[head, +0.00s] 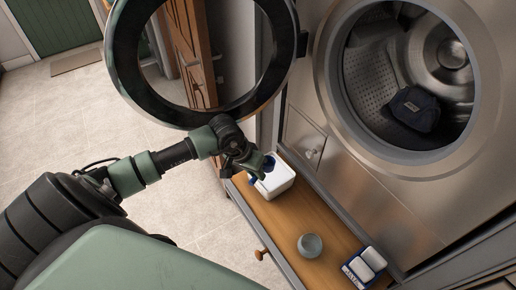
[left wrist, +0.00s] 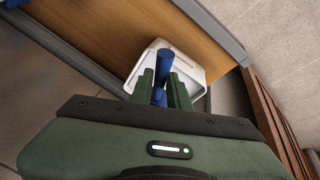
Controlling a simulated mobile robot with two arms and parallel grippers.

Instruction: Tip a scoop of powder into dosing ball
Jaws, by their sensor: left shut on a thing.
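My left gripper (head: 258,168) is at the white powder box (head: 281,182) on the wooden bench. In the left wrist view its fingers (left wrist: 164,92) are shut on the blue handle of a scoop (left wrist: 161,70), over the open top of the white box (left wrist: 193,69). The scoop's bowl and any powder in it are hidden. The dosing ball (head: 310,245), a small grey-blue round cup, stands on the bench in front of the box, apart from the gripper. My right gripper is not in view.
A washing machine (head: 301,133) stands behind the bench (head: 283,217), its round door (head: 124,62) swung open to the left above my arm. A dark cloth (head: 413,108) lies in the drum. A blue tray with white pieces (head: 364,266) is at the bench's right.

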